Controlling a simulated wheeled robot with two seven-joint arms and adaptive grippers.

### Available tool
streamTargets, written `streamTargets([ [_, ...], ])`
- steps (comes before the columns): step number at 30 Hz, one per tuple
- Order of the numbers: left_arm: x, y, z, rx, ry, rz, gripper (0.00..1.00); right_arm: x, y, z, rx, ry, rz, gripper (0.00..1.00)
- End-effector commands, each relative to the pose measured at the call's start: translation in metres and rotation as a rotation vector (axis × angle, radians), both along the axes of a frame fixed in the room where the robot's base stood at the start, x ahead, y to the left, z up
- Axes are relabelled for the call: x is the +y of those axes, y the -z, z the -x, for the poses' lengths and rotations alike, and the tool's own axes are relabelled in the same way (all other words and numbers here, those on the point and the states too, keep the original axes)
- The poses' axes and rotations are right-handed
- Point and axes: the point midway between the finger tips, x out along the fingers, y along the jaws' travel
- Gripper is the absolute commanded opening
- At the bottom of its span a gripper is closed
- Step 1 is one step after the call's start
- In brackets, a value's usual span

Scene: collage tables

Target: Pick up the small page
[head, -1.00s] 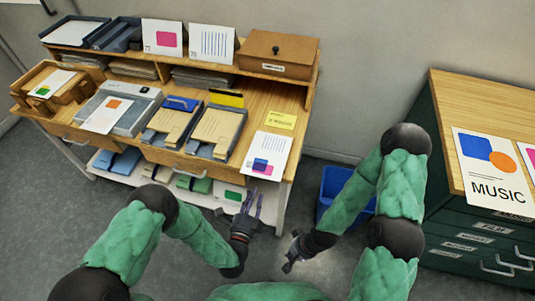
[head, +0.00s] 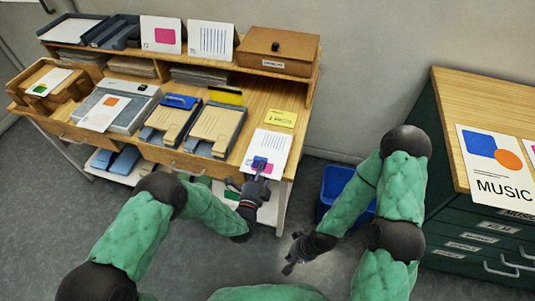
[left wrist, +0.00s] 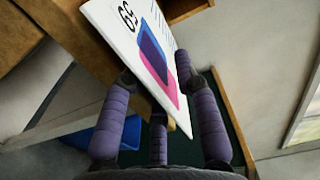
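A white page with a blue shape, a pink shape and printed lines (head: 273,143) lies at the front right edge of the wooden desk. The left wrist view shows it close up, with the number 69 on it (left wrist: 160,42). My left gripper (head: 259,167) is at the page's front edge and hides part of it. In the left wrist view its fingers (left wrist: 158,80) are spread, with the page's corner between them. I cannot tell whether they touch it. My right gripper (head: 291,261) hangs low over the floor, away from the desk, with its fingers too small to read.
The desk (head: 285,98) also holds a yellow note (head: 281,118), clipboard-like trays (head: 216,128), a scanner with a page on it (head: 104,113) and a drawer box (head: 277,51). A blue bin (head: 333,185) stands right of it. A green cabinet (head: 455,218) is at the right.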

Motion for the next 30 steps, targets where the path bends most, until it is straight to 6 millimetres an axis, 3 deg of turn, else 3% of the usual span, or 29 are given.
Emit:
streamTargets([
  [7,-0.001,0.000,-0.001,0.001,0.000,0.000,0.30,0.000,0.000,0.000,0.000,0.000,0.000,0.00],
  [9,-0.001,0.000,-0.001,0.001,0.000,0.000,0.11,0.000,0.000,0.000,0.000,0.000,0.000,0.00],
  [11,0.000,0.000,-0.001,0.001,0.000,0.000,0.00,0.000,0.000,0.000,0.000,0.000,0.000,0.00],
  [23,0.000,-0.001,-0.001,0.001,0.000,0.000,0.00,0.000,0.000,0.000,0.000,0.000,0.000,0.00],
  [30,0.000,-0.015,-0.001,-0.001,0.000,0.000,0.00,0.000,-0.009,0.000,0.000,0.000,0.000,0.00],
])
